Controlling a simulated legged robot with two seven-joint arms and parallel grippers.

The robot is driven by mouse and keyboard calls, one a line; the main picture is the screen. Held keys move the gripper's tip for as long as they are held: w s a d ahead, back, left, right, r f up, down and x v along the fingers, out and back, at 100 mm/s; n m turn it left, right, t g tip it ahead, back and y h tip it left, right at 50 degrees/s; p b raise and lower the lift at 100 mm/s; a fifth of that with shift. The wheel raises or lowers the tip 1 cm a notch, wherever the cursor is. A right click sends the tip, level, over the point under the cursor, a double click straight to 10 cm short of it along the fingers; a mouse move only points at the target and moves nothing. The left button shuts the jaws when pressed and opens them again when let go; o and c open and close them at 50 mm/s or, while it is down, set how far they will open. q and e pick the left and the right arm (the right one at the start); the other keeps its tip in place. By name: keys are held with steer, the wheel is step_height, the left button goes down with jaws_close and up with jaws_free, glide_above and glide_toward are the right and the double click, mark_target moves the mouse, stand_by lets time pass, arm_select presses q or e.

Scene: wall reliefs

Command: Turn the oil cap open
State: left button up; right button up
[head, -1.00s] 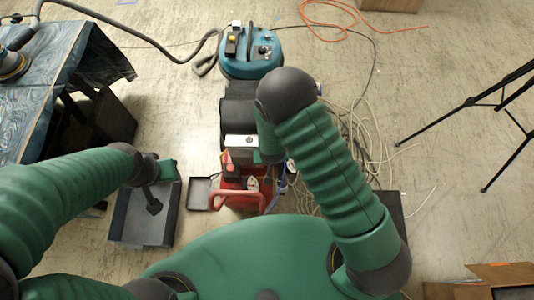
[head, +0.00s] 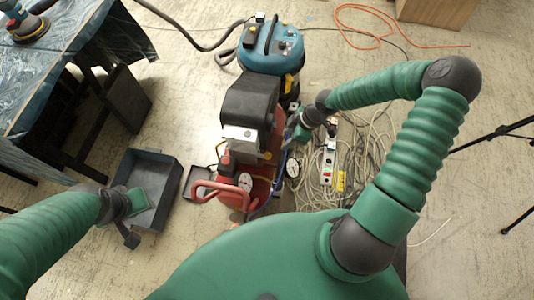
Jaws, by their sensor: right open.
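A red compressor (head: 262,188) with a black cover (head: 250,97), a red handle and round gauges stands on the floor in the middle of the head view. I cannot make out an oil cap on it; it may be hidden or too small. My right gripper (head: 296,131) is at the compressor's right side, small and partly lost against the machine. It is open, and I see nothing held. My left gripper (head: 131,222) is at lower left, over the near edge of a dark grey bin, away from the compressor. Its jaws are too unclear to judge.
A blue vacuum (head: 272,48) stands behind the compressor. The dark grey bin (head: 165,180) is at its left. A power strip (head: 329,160) and coiled cables (head: 365,150) lie at its right. A covered table (head: 55,50) is at upper left. Tripod legs (head: 500,135) stand at far right.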

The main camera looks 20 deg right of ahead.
steer(key=b, duration=0.3)
glide_toward(269, 154)
steer(key=b+x, duration=0.1)
steer(key=x, duration=0.6)
steer(key=shift+f+b, duration=0.25)
steer(key=shift+b, duration=0.15)
steer(key=shift+w+a+f, duration=0.1)
steer(key=shift+a+f, duration=0.2)
steer(key=shift+f, duration=0.15)
steer(key=shift+a, duration=0.1)
steer(key=shift+c, duration=0.4)
jaws_close()
